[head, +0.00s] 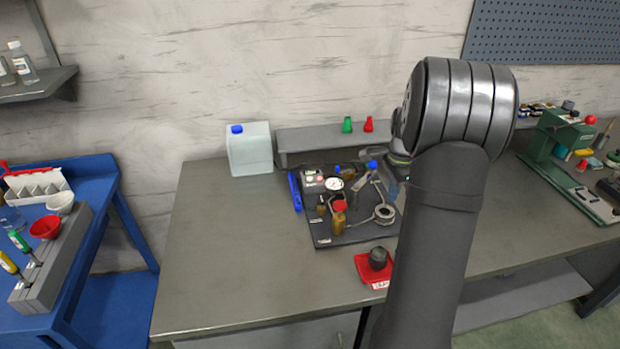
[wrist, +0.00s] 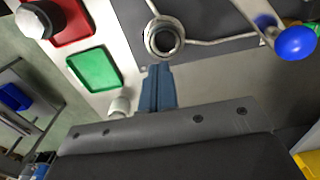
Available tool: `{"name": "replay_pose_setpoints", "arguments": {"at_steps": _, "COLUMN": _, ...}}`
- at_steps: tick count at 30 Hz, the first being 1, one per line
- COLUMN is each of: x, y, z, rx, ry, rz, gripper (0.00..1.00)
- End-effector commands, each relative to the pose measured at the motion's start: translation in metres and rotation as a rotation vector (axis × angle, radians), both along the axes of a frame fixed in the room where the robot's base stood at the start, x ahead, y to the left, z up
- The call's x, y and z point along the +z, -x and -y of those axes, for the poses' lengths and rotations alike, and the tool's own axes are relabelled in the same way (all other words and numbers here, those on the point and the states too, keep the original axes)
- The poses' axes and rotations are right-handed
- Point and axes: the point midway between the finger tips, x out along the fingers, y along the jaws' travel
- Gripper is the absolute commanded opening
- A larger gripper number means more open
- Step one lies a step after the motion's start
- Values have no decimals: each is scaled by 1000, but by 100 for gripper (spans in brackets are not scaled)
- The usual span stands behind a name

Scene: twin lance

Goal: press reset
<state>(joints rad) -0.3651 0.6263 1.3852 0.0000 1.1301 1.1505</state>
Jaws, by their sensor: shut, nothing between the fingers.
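No part marked reset can be read in either view. A small dark control box (head: 313,181) with red and pale spots stands at the back left of the dark board (head: 345,237). In the wrist view, a green rectangular plate (wrist: 94,70) lies left of my gripper (wrist: 158,70), on a pale strip. My gripper is shut and empty, its blue fingers together just below a metal ring (wrist: 163,37); I cannot tell whether they touch it. A blue ball on a metal lever (wrist: 295,43) is to the right. In the head view, my arm hides most of the gripper.
A red-capped brown bottle (head: 339,217) and a gauge (head: 333,184) stand on the board. A white jug (head: 249,150) stands behind. The bench's left part (head: 240,250) is clear.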

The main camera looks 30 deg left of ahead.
Motion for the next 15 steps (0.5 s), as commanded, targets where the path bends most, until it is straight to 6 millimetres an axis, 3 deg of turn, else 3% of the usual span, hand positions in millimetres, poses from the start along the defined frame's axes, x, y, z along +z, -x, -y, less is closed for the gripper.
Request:
{"name": "replay_pose_setpoints", "arguments": {"at_steps": 10, "x": 0, "y": -1, "z": -5, "rx": 4, "ry": 8, "rz": 18, "gripper": 0}}
{"name": "replay_pose_setpoints", "arguments": {"at_steps": 15, "x": 3, "y": -8, "z": -34, "rx": 36, "ry": 53, "rz": 145, "gripper": 0}}
